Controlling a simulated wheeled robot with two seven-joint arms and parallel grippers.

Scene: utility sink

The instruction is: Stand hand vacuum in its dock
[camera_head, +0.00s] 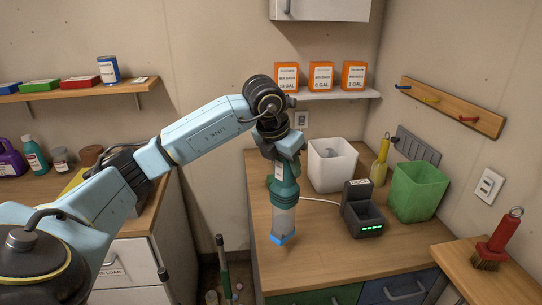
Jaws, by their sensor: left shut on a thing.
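The hand vacuum (284,189), teal on top with a clear grey lower part and a blue tip, hangs upright, tip down, over the left part of the wooden counter. My left gripper (288,150) is at its top and shut on it; the fingers are mostly hidden by the wrist. I cannot tell whether the blue tip touches the counter. The dock (364,211), black with a row of green lights on its front, stands on the counter to the right of the vacuum, its cradle empty. My right gripper is not in view.
A white bin (332,164) stands behind the dock and a green bin (416,190) to its right. A yellow bottle (380,162) is between them. A white cable (318,201) runs to the dock. The counter's front (315,260) is clear. A red-handled brush (498,240) stands at right.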

